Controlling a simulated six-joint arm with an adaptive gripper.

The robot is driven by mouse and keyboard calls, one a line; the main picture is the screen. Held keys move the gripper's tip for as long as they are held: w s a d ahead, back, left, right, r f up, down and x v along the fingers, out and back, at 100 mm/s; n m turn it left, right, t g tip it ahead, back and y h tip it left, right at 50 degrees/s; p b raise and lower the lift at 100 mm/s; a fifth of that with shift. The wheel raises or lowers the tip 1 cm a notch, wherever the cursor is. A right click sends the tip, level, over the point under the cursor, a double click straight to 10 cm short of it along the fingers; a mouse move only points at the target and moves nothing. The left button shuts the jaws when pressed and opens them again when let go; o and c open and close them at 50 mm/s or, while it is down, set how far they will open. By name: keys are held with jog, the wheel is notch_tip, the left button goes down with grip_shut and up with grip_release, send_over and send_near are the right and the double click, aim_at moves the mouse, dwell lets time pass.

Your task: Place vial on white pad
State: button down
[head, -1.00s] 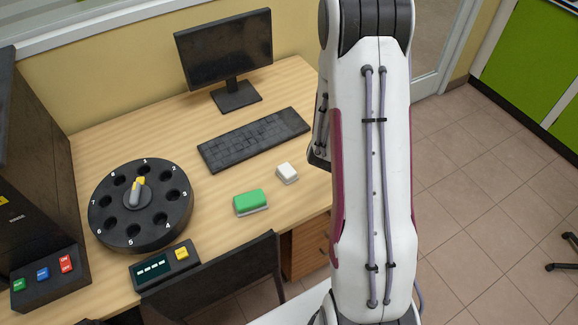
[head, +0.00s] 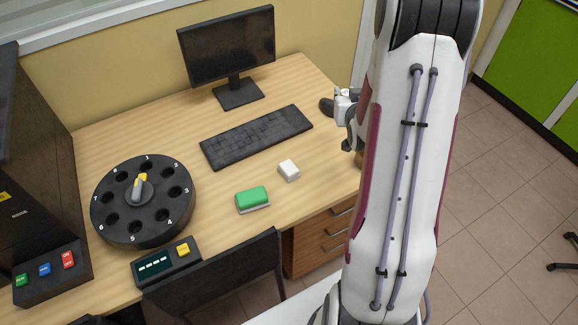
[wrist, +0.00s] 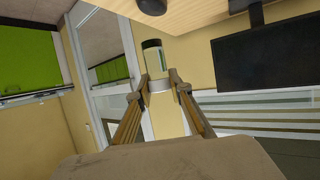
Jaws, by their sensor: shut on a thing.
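In the wrist view my gripper (wrist: 163,84) is shut on a vial (wrist: 155,62), with a finger on each side. The vial has a dark cap and a pale body, and it sticks out past the fingertips. In the head view my gripper (head: 346,118) is partly hidden behind my arm at the desk's right side, and I cannot make out the vial there. A small white pad-like block (head: 288,170) lies on the desk, left of and nearer than my gripper. It is apart from the gripper and does not show in the wrist view.
A green block with a pale base (head: 252,199) lies beside the white one. A keyboard (head: 256,137), monitor (head: 228,55), black numbered carousel (head: 143,225) and button box (head: 166,262) stand on the desk. A chair back (head: 220,280) is in front. Bare desk surrounds the white block.

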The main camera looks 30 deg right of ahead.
jog(key=shift+w+a+n+t+y, duration=0.6)
jog(key=shift+a+n+y, duration=0.6)
jog(key=shift+a, duration=0.45)
jog(key=n+g+y, duration=0.1)
jog(key=n+y, duration=0.8)
jog(key=y, duration=0.1)
send_over(289, 167)
jog(key=f, duration=0.1)
jog(key=shift+f, duration=0.15)
jog(key=shift+f, duration=2.8)
jog(key=shift+f, duration=2.05)
jog(key=shift+f, duration=0.15)
